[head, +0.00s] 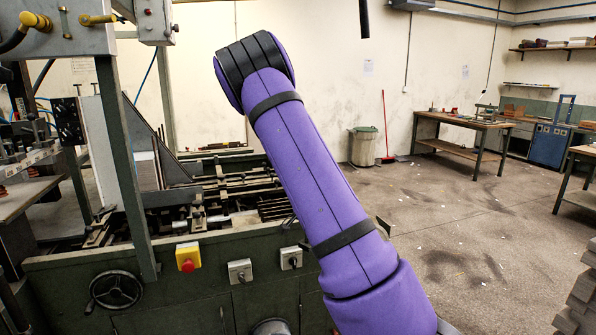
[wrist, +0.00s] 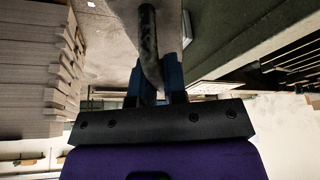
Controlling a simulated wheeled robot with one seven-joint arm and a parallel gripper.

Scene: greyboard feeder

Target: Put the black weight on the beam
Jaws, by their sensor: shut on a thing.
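My gripper (wrist: 156,78) shows in the wrist view, its blue fingers reaching up from a dark mounting plate. It is shut on a dark, long, rounded thing, which I take to be the black weight (wrist: 149,45). The weight stands out beyond the fingers, and its lower part is hidden between them. In the head view my purple arm fills the middle, and neither my gripper nor the weight can be seen there. I cannot make out the beam for certain in either view.
A green feeder machine (head: 175,282) stands at left, with a red stop button (head: 188,265) and handwheel (head: 116,290). Stacked greyboard (head: 578,300) is at the right edge and also in the wrist view (wrist: 40,70). Open floor (head: 470,235) lies before a workbench (head: 460,125).

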